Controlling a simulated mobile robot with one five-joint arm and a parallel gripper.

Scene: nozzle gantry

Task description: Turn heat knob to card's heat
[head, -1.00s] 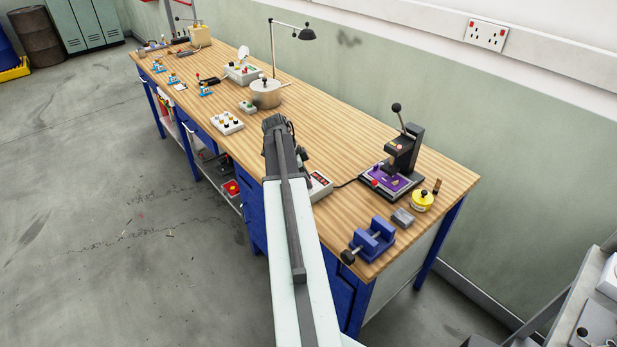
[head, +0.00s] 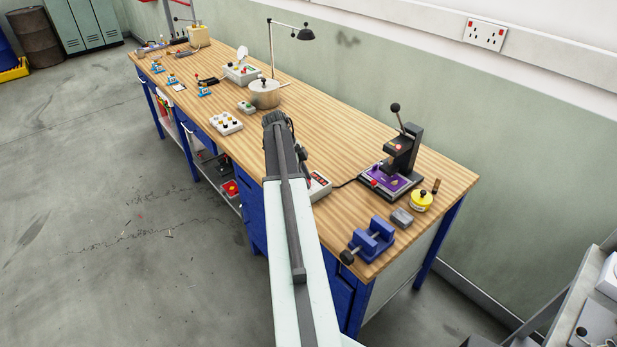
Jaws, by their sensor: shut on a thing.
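A small control box (head: 320,185) with a dark and red face stands at the bench's near side, joined by a black cable to a heat press (head: 403,155) with a purple bed. My arm covers the box's left part. My gripper (head: 301,156) is at the arm's end, just behind and left of the visible part of the box. Its fingertips are mostly hidden by my own wrist. It is shut, apparently on the heat knob, which I cannot see. No heat card can be made out, and no setting can be read.
A blue vise (head: 372,240), a grey block (head: 402,217) and a yellow pot (head: 422,200) stand near the right end of the bench. A steel pot (head: 265,95) and a white button box (head: 226,121) stand farther left. The bench between pot and press is clear.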

